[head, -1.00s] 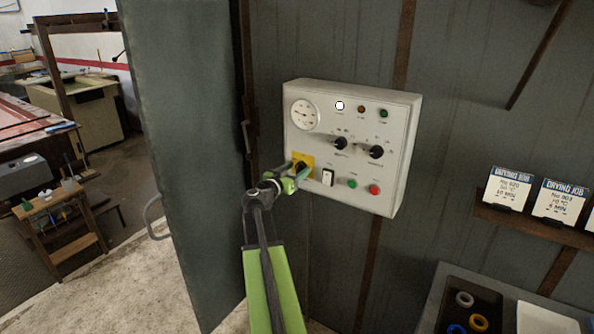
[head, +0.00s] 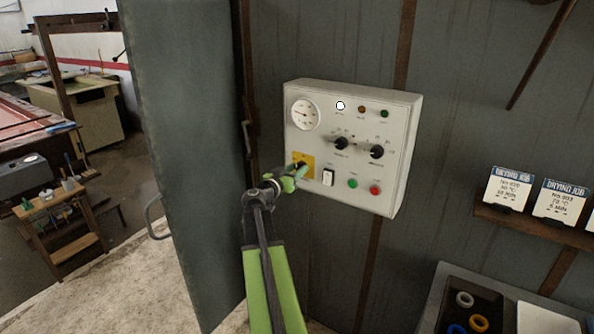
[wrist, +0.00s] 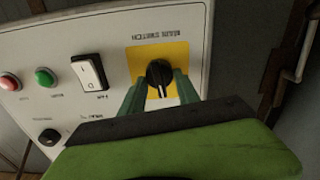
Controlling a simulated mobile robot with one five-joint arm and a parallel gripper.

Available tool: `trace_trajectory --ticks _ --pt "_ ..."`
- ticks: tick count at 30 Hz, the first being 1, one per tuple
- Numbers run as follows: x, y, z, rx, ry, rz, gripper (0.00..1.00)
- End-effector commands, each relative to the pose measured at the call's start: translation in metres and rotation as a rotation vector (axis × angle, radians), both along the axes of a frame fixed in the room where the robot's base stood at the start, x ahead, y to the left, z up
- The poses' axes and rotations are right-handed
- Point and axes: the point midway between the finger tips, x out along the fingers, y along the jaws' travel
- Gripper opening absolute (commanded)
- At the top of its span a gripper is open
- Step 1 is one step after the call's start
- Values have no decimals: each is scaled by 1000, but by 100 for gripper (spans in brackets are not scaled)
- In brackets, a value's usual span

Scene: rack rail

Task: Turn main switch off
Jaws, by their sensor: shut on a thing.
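The main switch is a black rotary knob (wrist: 159,73) on a yellow plate (wrist: 137,57), at the lower left of a pale grey control panel (head: 331,95). The wrist view shows the panel upside down. My gripper (wrist: 160,90) has its two green fingers on either side of the knob and is shut on it. The knob's white pointer mark faces toward my gripper's palm in the wrist view. In the head view my gripper (head: 299,171) covers most of the knob, and part of the yellow plate (head: 308,159) shows.
A black-and-white rocker switch (wrist: 90,71) sits beside the yellow plate, with green (wrist: 45,77) and red (wrist: 10,82) buttons beyond. A gauge (head: 305,114) and two dials (head: 376,151) are above. An open metal door (head: 190,150) stands left of the panel.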

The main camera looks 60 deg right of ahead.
Motion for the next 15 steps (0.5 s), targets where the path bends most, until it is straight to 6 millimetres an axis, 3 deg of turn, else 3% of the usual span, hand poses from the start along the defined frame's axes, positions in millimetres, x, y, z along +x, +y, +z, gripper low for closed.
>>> trace_trajectory --ticks 15 --pt "2 0 -1 4 467 -1 0"
